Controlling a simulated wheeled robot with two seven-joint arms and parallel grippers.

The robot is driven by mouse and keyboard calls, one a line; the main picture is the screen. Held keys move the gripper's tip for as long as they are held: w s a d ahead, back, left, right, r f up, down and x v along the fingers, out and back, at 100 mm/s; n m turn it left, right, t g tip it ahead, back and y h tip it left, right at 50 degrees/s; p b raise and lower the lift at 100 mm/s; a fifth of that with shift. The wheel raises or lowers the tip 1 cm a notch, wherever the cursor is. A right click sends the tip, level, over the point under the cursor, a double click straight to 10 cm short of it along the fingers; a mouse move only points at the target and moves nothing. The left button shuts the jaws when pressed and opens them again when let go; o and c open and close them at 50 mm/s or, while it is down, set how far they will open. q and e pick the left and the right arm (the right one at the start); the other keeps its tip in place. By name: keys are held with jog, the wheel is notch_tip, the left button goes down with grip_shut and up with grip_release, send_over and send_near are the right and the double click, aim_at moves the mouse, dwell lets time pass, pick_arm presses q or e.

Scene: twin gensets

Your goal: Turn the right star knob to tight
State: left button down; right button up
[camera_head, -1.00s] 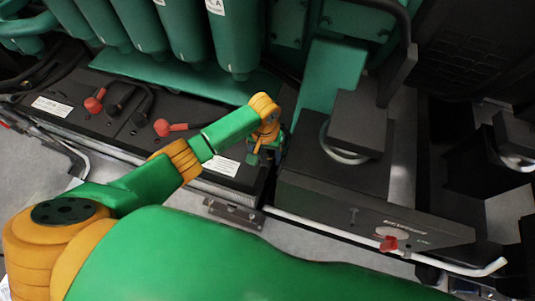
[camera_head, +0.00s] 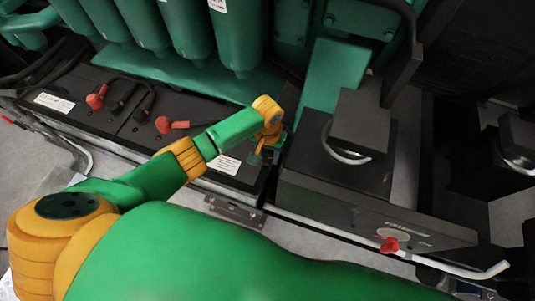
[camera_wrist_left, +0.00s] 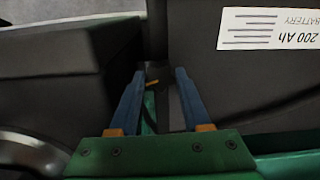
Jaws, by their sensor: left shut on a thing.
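My left gripper (camera_head: 263,152) reaches down into the narrow gap between the black battery and the dark box to its right. In the left wrist view its two blue fingers (camera_wrist_left: 161,76) are closed on a small dark part with a yellow-orange mark (camera_wrist_left: 152,83). I take this part to be the right star knob, but its star shape is not clear. In the head view the wrist and fingers hide it. My right gripper is not in view.
Black batteries (camera_head: 78,115) with red and black terminal leads lie left of the gripper. The dark box (camera_head: 315,205) stands close on its right, with a red switch (camera_head: 389,245) on its front. Green cylinders (camera_head: 236,45) stand behind.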

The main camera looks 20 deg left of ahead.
pick_arm(q)
jog(key=shift+r+m+p, duration=0.15)
jog(key=shift+m+p, duration=0.3)
jog(key=shift+m, duration=0.55)
jog(key=m, duration=0.2)
jog(key=shift+m+p, duration=0.35)
jog(key=shift+m, duration=0.05)
jog(key=m, duration=0.5)
jog(key=shift+p, duration=0.4)
jog(key=m, duration=0.6)
jog(key=shift+m, duration=0.4)
jog(key=m, duration=0.5)
jog(key=shift+s+f+m, duration=0.1)
jog(key=shift+f+m, duration=0.1)
jog(key=shift+m, duration=0.1)
jog(key=shift+c, duration=1.8)
grip_release()
jog(key=shift+d, duration=0.1)
jog(key=shift+r, duration=0.1)
